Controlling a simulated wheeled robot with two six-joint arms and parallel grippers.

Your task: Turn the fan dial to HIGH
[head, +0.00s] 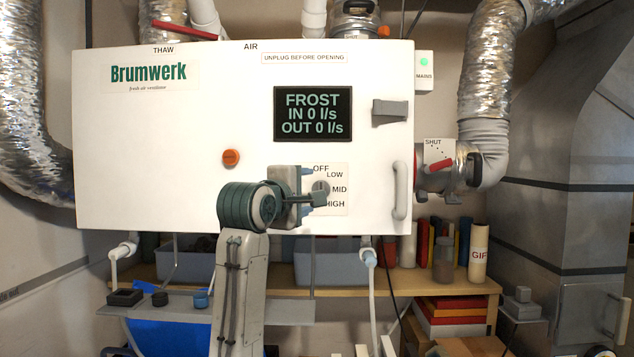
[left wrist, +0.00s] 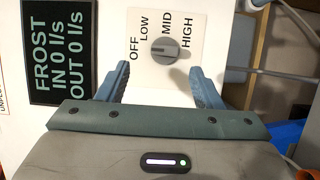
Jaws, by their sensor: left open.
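The fan dial (head: 321,187) is a round grey knob on a pale plate at the lower right of the white Brumwerk unit. The plate reads OFF, LOW, MID and HIGH. In the left wrist view the dial (left wrist: 165,50) shows whole, with a darker bar across it; I cannot tell which end is the pointer. My left gripper (head: 308,186) is in front of the plate, partly hiding it in the head view. In the left wrist view its blue-grey fingers (left wrist: 160,72) are open and empty, with the dial between and beyond the tips. My right gripper is not in view.
A display (head: 313,114) above the dial reads FROST, IN 0 l/s, OUT 0 l/s. A grey door handle (head: 400,190) stands to the right of the dial. An orange knob (head: 231,157) is to the left. A red-levered duct valve (head: 440,166) is farther right.

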